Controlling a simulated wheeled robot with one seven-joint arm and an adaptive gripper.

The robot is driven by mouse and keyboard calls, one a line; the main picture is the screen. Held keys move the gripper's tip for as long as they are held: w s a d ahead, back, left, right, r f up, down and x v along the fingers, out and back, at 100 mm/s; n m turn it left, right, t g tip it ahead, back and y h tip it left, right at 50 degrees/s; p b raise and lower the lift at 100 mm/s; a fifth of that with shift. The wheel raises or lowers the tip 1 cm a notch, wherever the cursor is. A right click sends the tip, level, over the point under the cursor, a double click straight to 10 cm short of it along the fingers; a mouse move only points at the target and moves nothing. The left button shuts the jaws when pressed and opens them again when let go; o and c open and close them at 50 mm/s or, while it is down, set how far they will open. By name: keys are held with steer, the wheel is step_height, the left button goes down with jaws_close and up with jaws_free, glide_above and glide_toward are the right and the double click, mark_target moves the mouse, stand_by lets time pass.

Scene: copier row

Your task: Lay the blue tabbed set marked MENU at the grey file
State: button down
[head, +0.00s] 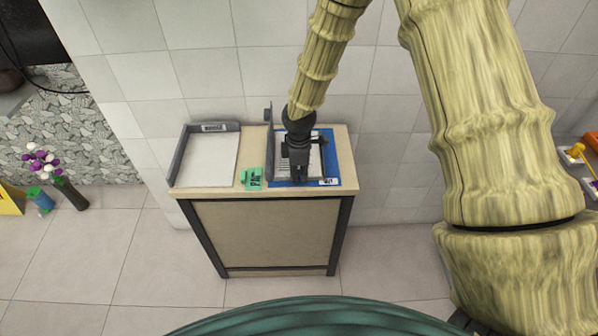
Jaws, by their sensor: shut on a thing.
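The blue tabbed set (332,160) is a blue backing with a white printed sheet on it, over the right part of the cabinet top. Its white label at the front right corner is too small to read surely. My gripper (298,177) points down over the set and is shut on it; the jaws hide the exact grip. I cannot tell whether the set touches the surface below. A grey upright wall (268,140) stands along the set's left side. I cannot tell which grey holder is the file.
A small green tabbed piece (251,179) lies between the two grey holders at the front edge. The wooden cabinet (265,235) stands against a tiled wall. A dark vase with flowers (72,193) stands on the floor at left. The floor in front is clear.

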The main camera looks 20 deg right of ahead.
steer(key=c, duration=1.3)
jaws_free()
steer(key=shift+r, duration=0.1)
step_height(320, 180, up, 12)
steer(key=shift+s+f, duration=0.1)
steer(key=shift+s, duration=0.05)
steer(key=s+a+f+m+y, duration=0.15)
steer(key=s+f+m, duration=0.25)
steer(key=s+f, duration=0.7)
steer(key=s+d+f+m, duration=0.1)
steer(key=s+f+m, duration=0.2)
steer(key=s+f, duration=0.3)
steer(key=s+d+f+m+h, duration=0.1)
steer(key=s+f+m, duration=0.3)
steer(key=s, duration=0.6)
steer(key=s+d+f+m, duration=0.2)
steer(key=s+f+m, duration=0.2)
steer(key=s+f, duration=0.3)
steer(key=shift+s+d+f+h, duration=0.15)
steer(key=shift+s+f, duration=0.05)
steer(key=shift+s, duration=0.3)
steer(key=shift+s+d+f+h, duration=0.1)
steer(key=shift+s+f, duration=0.05)
steer(key=shift+s, duration=0.35)
